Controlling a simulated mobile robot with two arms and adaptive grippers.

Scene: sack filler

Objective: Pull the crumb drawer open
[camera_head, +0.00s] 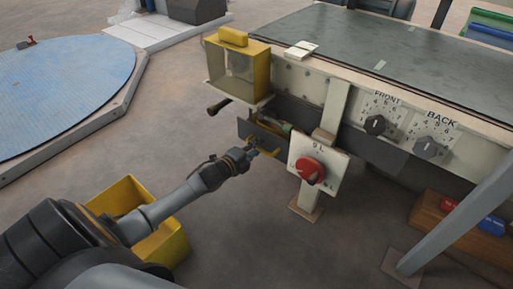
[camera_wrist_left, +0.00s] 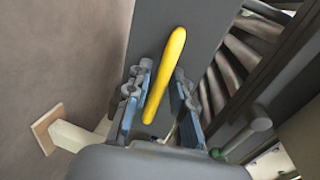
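The crumb drawer's dark grey front (camera_head: 258,134) is low on the near end of the machine, below the yellow box. It fills the upper middle of the left wrist view (camera_wrist_left: 200,22). A yellow bar handle (camera_wrist_left: 166,72) stands on it, slanting in that view. My left gripper (camera_head: 257,150) is at the drawer front. In the left wrist view the gripper (camera_wrist_left: 160,105) is open, one finger on each side of the handle's lower part, with gaps showing. How far out the drawer sits is hard to tell. My right gripper is not in view.
A red dial (camera_head: 310,170) on a white plate is close right of my left gripper. A dark handle (camera_head: 218,106) juts out left. A yellow bin (camera_head: 172,243) stands on the floor beneath my left arm.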

